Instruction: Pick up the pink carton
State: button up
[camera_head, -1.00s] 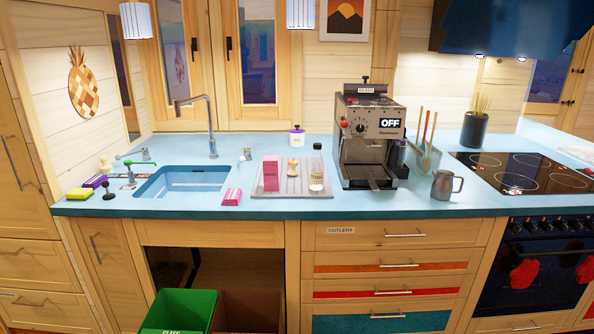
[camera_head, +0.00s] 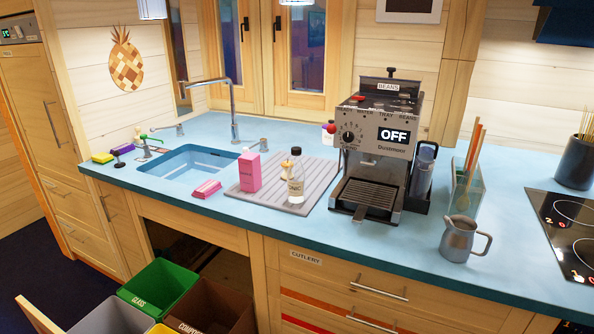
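The pink carton (camera_head: 249,171) stands upright on the left part of the grey ribbed drying mat (camera_head: 318,178), right of the sink. A small wooden item (camera_head: 287,165) and a clear bottle with a black cap and a label (camera_head: 296,184) stand to its right on the same mat. A flat pink packet (camera_head: 206,189) lies on the counter to its left, apart from it. My gripper is not in view.
The coffee machine (camera_head: 381,140) stands right of the mat, with a metal jug (camera_head: 463,239) further right. The sink (camera_head: 188,161) lies to the left. Open bins, one green (camera_head: 158,283), stand below the counter. The counter's front edge is mostly clear.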

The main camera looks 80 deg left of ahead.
aim_at(250, 165)
jog(key=u, duration=0.05)
jog(key=i, duration=0.85)
jog(key=u, duration=3.35)
